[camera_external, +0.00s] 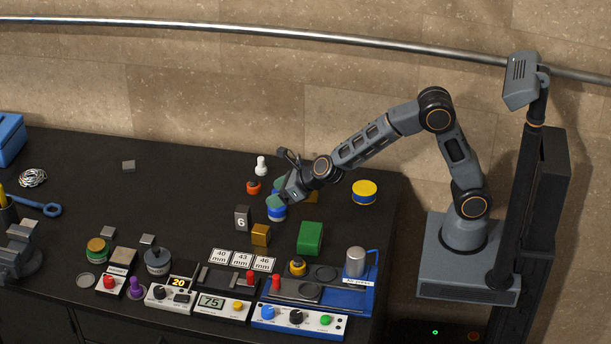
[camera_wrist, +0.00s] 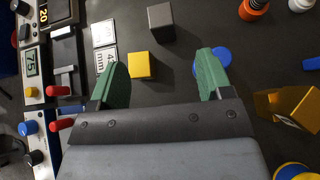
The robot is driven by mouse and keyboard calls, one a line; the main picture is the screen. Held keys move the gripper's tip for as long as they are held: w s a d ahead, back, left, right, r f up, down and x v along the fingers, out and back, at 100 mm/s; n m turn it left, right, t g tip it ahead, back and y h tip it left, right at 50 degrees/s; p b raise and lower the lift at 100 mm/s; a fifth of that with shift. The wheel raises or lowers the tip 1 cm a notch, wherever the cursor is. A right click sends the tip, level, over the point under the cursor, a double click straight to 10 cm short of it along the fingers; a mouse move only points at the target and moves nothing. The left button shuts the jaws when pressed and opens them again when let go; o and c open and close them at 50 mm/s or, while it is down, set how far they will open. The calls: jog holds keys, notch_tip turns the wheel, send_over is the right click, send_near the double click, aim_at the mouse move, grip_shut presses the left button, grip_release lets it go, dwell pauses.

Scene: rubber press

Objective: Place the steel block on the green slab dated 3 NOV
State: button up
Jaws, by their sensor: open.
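A green block (camera_external: 311,238) lies right of the small yellow block (camera_external: 260,235); no date is readable on it. A dark grey block marked 6 (camera_external: 242,218) stands left of my gripper (camera_external: 281,194) and shows at the top of the wrist view (camera_wrist: 161,22). Smaller grey blocks lie at the back left (camera_external: 128,166) and near the front (camera_external: 147,240); I cannot tell which block is the steel one. My gripper is open, with nothing between its green fingers (camera_wrist: 162,72). It is above the table, near a blue round piece (camera_wrist: 212,60). The green block is not seen in the wrist view.
A yellow and blue cylinder (camera_external: 364,192), an orange-based piece (camera_external: 253,186) and a white piece (camera_external: 261,166) stand around my gripper. Control boxes (camera_external: 222,306) and number cards (camera_external: 242,260) line the front. A vise (camera_external: 22,248) is at left. The back-left table is mostly clear.

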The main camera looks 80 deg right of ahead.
aim_at(245, 209)
jog(key=x, duration=0.8)
jog(key=shift+s+a+f+b, duration=0.1)
jog(key=shift+f+b, duration=0.25)
jog(key=shift+b, duration=0.05)
jog(key=shift+p+x, duration=0.7)
jog(key=shift+x, duration=2.2)
jog(key=shift+c, duration=0.3)
grip_shut()
jog(key=shift+r, duration=0.1)
